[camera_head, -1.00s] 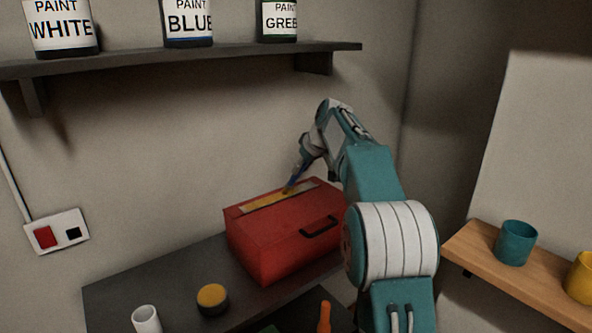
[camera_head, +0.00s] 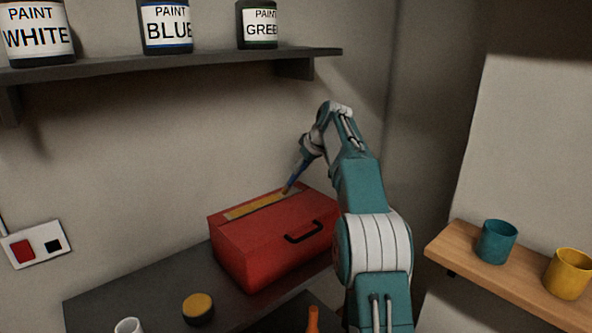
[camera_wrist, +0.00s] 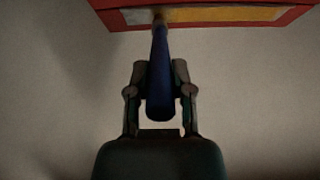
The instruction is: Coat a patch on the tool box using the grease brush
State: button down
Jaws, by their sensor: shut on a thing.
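The red tool box (camera_head: 262,258) stands on the dark bench, its black handle facing front. In the wrist view the strip (camera_wrist: 215,15) is grey at the left and right ends and yellow between. My gripper (camera_wrist: 160,95) is shut on the blue handle of the grease brush (camera_wrist: 160,72). The brush also shows in the head view (camera_head: 294,178), tilted, its tip at the strip near its right part. The bristles are too small to tell clearly.
A round dark tin with a yellow top (camera_head: 198,308) and a white cup (camera_head: 128,326) stand on the bench (camera_head: 110,300). An orange handle (camera_head: 313,320) shows at front. Paint cans line the shelf (camera_head: 180,60) above. Teal (camera_head: 496,243) and yellow (camera_head: 568,274) mugs stand on a wooden shelf at right.

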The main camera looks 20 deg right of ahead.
jog(key=s+a, duration=0.3)
jog(key=a, duration=0.6)
jog(key=s+a, duration=0.3)
jog(key=a, duration=0.7)
jog(key=shift+f, duration=0.2)
dwell(2.0)
jog(key=shift+s, duration=0.1)
jog(key=shift+r, duration=0.1)
notch_tip(320, 180, up, 6)
dwell(0.6)
jog(key=shift+r, duration=1.5)
jog(key=shift+d, duration=0.1)
